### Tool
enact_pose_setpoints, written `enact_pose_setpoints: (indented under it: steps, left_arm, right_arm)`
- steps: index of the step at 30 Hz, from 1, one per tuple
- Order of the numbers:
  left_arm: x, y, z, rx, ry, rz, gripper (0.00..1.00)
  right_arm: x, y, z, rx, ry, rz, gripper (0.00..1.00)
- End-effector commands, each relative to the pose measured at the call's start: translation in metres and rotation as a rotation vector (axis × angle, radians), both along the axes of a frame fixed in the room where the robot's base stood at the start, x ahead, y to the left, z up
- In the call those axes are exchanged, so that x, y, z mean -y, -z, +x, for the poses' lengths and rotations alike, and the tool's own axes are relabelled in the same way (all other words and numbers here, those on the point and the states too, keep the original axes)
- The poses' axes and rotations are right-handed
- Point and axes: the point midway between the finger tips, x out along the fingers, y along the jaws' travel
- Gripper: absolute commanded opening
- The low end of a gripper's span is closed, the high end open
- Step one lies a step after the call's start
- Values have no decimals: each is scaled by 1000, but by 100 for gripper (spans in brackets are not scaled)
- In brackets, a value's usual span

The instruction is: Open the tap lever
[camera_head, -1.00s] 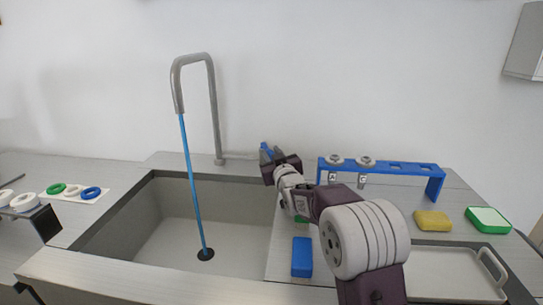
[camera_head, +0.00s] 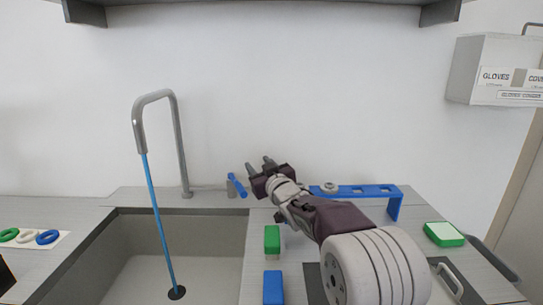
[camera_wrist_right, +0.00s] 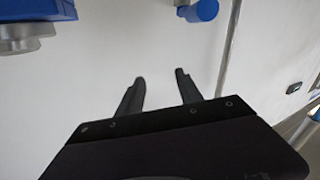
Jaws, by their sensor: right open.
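The tap (camera_head: 181,140) stands behind the sink, and a blue stream (camera_head: 160,222) runs from its spout to the drain. The blue tap lever (camera_head: 237,186) sits on a grey stub right of the tap. It also shows at the top of the right wrist view (camera_wrist_right: 207,9). My right gripper (camera_head: 259,164) is just up and right of the lever, its two fingers apart with nothing between them. In the right wrist view the empty fingers (camera_wrist_right: 160,78) appear below the lever, apart from it. My left gripper cannot be made out.
A blue rack (camera_head: 372,190) with holes stands right of my right arm. A green block (camera_head: 272,238) and a blue block (camera_head: 273,287) lie right of the sink (camera_head: 190,245). A green-and-white sponge (camera_head: 444,233) is far right. Rings (camera_head: 47,237) lie at left.

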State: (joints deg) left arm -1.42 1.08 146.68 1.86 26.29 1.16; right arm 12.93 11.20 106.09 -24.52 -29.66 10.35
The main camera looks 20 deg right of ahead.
Motion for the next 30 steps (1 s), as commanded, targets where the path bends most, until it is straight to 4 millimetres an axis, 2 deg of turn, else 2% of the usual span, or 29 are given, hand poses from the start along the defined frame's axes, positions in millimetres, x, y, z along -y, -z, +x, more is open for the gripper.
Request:
enact_pose_setpoints:
  steps: [1,6,17,19,20,21,22,27,30]
  left_arm:
    - [0,-9,0,0,0,0,36]
    - [0,-19,0,0,0,0,36]
    - [0,-19,0,0,0,0,36]
    - [0,-22,0,0,0,0,36]
    - [0,-27,0,0,0,0,36]
    - [0,-39,0,0,0,0,36]
    - [0,-51,0,-1,0,0,36]
    - [0,-116,0,1,0,0,36]
    - [0,-139,0,1,0,0,36]
  right_arm:
    - [8,-12,-8,1,5,-1,43]
    - [24,-24,-26,1,3,0,43]
    - [28,-25,-32,0,-1,1,43]
    - [28,-28,-32,0,-1,1,26]
    - [28,-33,-32,0,-1,1,18]
    - [28,-45,-32,1,-1,0,6]
    - [28,-58,-32,1,-1,0,0]
    - [28,-122,-32,0,0,1,0]
    - [28,-145,-31,0,-1,1,0]
